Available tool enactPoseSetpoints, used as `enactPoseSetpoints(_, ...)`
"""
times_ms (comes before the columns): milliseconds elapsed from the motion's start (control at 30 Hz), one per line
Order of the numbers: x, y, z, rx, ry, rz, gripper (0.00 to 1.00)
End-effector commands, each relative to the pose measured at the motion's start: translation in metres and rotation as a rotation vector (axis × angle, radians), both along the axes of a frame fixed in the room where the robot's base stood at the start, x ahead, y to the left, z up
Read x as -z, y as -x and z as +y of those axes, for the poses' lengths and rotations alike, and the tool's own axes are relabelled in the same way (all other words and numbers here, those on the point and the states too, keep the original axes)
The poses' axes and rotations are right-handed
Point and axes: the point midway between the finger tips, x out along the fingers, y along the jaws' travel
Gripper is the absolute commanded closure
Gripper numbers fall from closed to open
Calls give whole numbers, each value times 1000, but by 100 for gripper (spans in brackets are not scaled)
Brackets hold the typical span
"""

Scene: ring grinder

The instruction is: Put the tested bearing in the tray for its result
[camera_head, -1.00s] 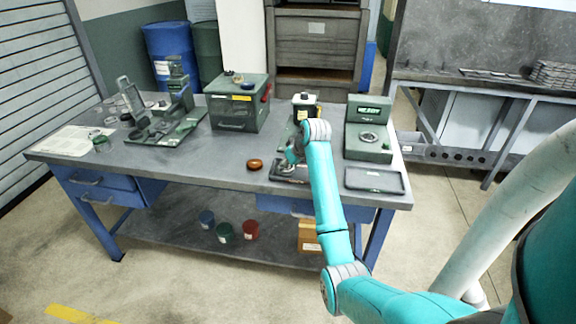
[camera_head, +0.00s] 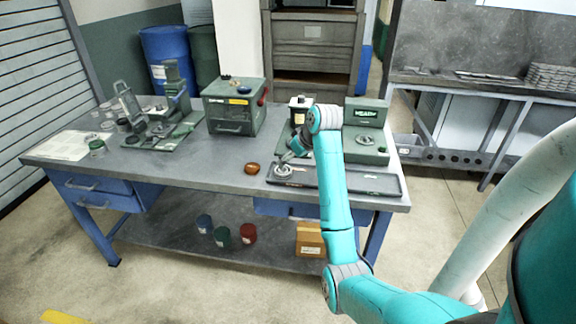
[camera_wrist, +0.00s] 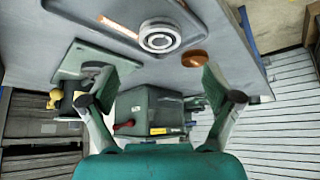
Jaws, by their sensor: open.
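A metal ring-shaped bearing (camera_head: 283,170) lies at the left end of a long dark tray (camera_head: 345,188) along the front of the bench. In the wrist view the bearing (camera_wrist: 159,38) shows flat, with its open centre facing me, just beyond my fingertips. My gripper (camera_head: 288,157) is just above and beside the bearing in the head view. In the wrist view my gripper (camera_wrist: 160,72) has its fingers spread wide with nothing between them. A second ring (camera_head: 366,140) sits on the green tester (camera_head: 366,118) at the right, whose lit display is blurred.
A brown disc (camera_head: 252,168) lies just left of the tray. A green box (camera_head: 235,105) stands behind it. A press-like fixture (camera_head: 172,110) and small jars stand at the left. A dark bottle-like device (camera_head: 300,108) stands behind my wrist. Bare bench lies left of the disc.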

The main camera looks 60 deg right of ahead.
Motion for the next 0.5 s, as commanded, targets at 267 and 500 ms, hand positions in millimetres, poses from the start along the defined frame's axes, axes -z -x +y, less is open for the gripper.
enactPoseSetpoints(267,-30,18,6,0,0,-1,11)
enactPoseSetpoints(500,-35,21,8,1,-1,0,11)
